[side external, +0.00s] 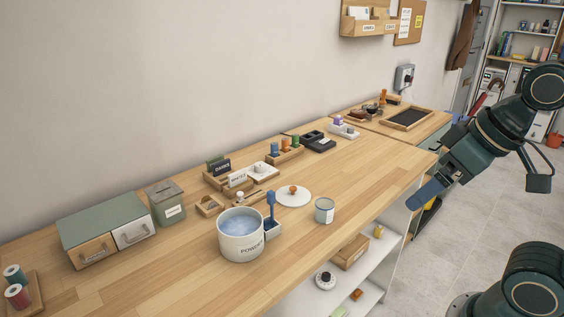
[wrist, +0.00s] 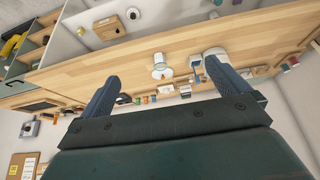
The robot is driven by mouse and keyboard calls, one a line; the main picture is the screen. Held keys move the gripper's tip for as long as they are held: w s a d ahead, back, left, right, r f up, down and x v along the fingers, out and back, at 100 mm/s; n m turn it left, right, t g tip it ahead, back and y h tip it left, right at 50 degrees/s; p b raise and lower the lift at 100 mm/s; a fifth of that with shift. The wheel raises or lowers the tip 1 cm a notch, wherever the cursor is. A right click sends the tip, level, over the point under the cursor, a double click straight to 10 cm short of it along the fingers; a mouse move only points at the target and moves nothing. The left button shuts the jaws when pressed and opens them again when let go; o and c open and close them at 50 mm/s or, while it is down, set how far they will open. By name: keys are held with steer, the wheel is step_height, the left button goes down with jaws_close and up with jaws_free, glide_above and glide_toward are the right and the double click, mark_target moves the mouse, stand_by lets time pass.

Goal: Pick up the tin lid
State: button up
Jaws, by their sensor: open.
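The tin lid, a round white disc with a brown knob (side external: 294,198), lies flat on the wooden worktop in the side view. It is behind the small white tin cup (side external: 324,211) and right of the large white POWDER tin (side external: 241,246), which stands open with pale blue powder inside. My gripper (side external: 424,194) hangs off the front edge of the worktop at the right, well apart from the lid. In the wrist view its two fingers (wrist: 168,72) are spread wide with nothing between them. The cup also shows there (wrist: 161,66), far off; the lid is small and hard to make out.
A blue scoop in a holder (side external: 271,219) stands between the POWDER tin and the lid. Wooden racks with spools and labelled blocks (side external: 285,152) line the back. A drawer box (side external: 104,228) and green box (side external: 166,204) stand left. The worktop right of the cup is clear.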

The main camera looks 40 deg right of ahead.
steer(key=w+r+m+g, duration=0.35)
steer(key=w+m, duration=0.65)
steer(key=w, duration=0.9)
steer(key=w+d+f+m+g, duration=0.1)
steer(key=w+d+f+m, duration=0.2)
steer(key=w+f+m, duration=0.2)
steer(key=w+d+f+m+g+y, duration=0.1)
steer(key=w+d+f+m, duration=0.2)
steer(key=w, duration=0.8)
step_height(320, 180, down, 2)
steer(key=shift+f+m, duration=0.1)
steer(key=shift+m, duration=0.9)
steer(key=shift+w+f, duration=0.1)
glide_above(295, 187)
steer(key=shift+d+f, duration=0.2)
steer(key=shift+f, duration=3.95)
